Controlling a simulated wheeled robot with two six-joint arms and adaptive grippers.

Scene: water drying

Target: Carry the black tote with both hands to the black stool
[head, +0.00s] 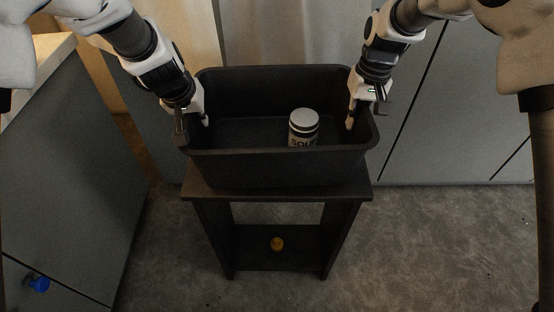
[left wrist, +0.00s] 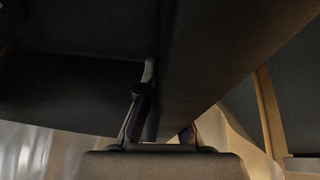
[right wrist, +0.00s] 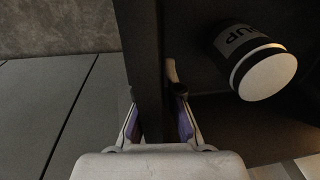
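The black tote (head: 275,168) is level over the top of the black stool (head: 203,202). Its underside appears to rest on the stool; a thin gap cannot be ruled out. My left gripper (head: 193,122) is at the tote's left rim, and my right gripper (head: 367,108) is at the right rim. Each has one finger inside and one outside the wall, and looks shut on it. The left wrist view (left wrist: 160,120) and right wrist view (right wrist: 155,105) show the fingers straddling the wall. A white-lidded can marked "SOUP" (head: 304,125) stands inside the tote.
Grey panels (head: 460,110) rise at the back right. Floor is clear around the stool's front and right.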

